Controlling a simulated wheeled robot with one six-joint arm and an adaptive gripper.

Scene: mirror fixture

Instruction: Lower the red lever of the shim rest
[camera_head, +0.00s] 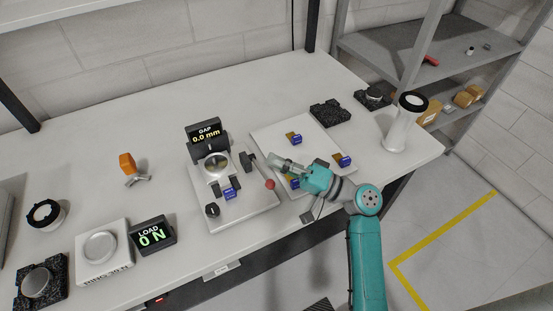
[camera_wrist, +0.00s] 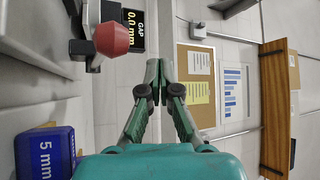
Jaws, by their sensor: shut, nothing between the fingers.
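The shim rest is a light grey plate (camera_head: 247,213) on the bench, with a round disc and a small dark display (camera_head: 207,135) reading GAP 0.0 mm. Its lever ends in a red knob (camera_head: 269,184) at the plate's right side, on a thin rod running from a dark pivot (camera_head: 247,160). In the wrist view the red knob (camera_wrist: 112,39) is at upper left, with the display (camera_wrist: 134,28) behind it. My gripper (camera_head: 273,161) is shut and empty, just above and right of the lever in the head view. In the wrist view its fingertips (camera_wrist: 158,66) meet, apart from the knob.
A pale board (camera_head: 270,131) right of the rest carries several blue-labelled shim blocks; one marked 5 mm (camera_wrist: 44,152) is close in the wrist view. A LOAD display (camera_head: 153,234) reads 0 N at left. A white cylinder (camera_head: 402,126) stands at right. The back of the bench is clear.

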